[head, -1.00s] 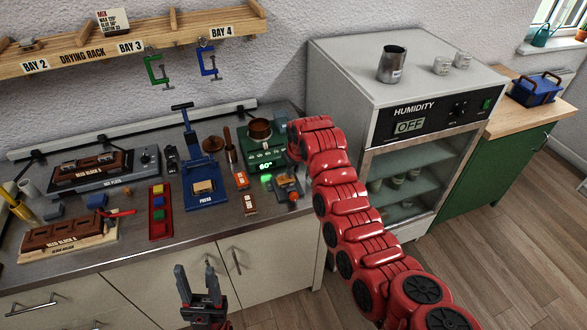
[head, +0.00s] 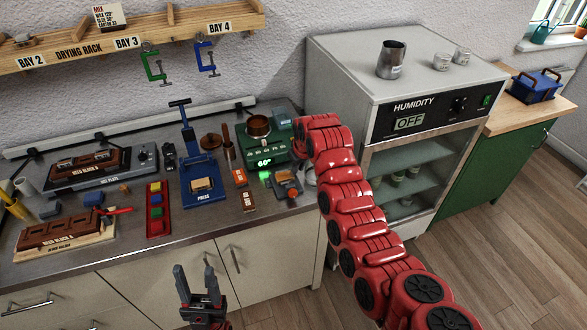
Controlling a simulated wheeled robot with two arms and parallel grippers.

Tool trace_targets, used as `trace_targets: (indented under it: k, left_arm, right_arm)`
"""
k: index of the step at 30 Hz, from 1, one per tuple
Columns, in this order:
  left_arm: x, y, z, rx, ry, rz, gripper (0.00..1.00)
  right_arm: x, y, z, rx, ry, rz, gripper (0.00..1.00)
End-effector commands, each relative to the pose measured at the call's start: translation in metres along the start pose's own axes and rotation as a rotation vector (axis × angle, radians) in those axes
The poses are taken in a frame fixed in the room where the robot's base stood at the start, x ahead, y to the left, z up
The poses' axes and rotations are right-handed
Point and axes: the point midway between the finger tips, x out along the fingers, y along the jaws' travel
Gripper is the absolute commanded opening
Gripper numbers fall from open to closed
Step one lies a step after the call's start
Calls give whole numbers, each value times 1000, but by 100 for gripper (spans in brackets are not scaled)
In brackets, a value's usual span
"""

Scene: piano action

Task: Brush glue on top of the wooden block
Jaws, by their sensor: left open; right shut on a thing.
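A tan wooden block (head: 203,184) lies on the blue press (head: 204,197) on the bench. A small brown pot (head: 258,127) sits on the green heater (head: 264,150), whose display reads 60°. A dark upright stick (head: 228,146) stands in a holder between press and heater. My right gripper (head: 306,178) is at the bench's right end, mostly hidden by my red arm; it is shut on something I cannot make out. A grey and brown item (head: 287,184) lies just left of it. My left gripper (head: 197,282) is open and empty in front of the cabinets, below the bench edge.
Brown reed blocks A (head: 88,170) and B (head: 60,232) are at the left, A on a hot plate. A red tray (head: 158,212) holds coloured pieces. The drying rack (head: 130,38) hangs above, with two clamps. A humidity cabinet (head: 400,125) stands right of the bench.

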Motion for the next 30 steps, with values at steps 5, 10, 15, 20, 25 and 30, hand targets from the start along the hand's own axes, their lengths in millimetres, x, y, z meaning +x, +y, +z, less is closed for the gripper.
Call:
trace_targets:
  k: [5, 10, 15, 20, 25, 30]
  left_arm:
    - [0, 0, 0, 0, 0, 0, 50]
    - [-1, 0, 0, 0, 0, 0, 50]
    - [-6, 0, 1, 0, 0, 0, 50]
    - [-7, 0, 1, 0, 0, 0, 50]
    - [-7, 0, 1, 0, 0, 0, 50]
    - [-10, 0, 2, 0, 0, 0, 50]
  right_arm:
    - [0, 1, 0, -1, 0, -1, 0]
    - [0, -1, 0, -2, 1, -1, 0]
    - [2, -13, -2, -4, 3, -2, 0]
    - [2, -19, -4, -1, 2, 0, 0]
    - [2, -19, -3, -1, 0, -1, 0]
    - [2, -13, -2, -1, 0, -1, 0]
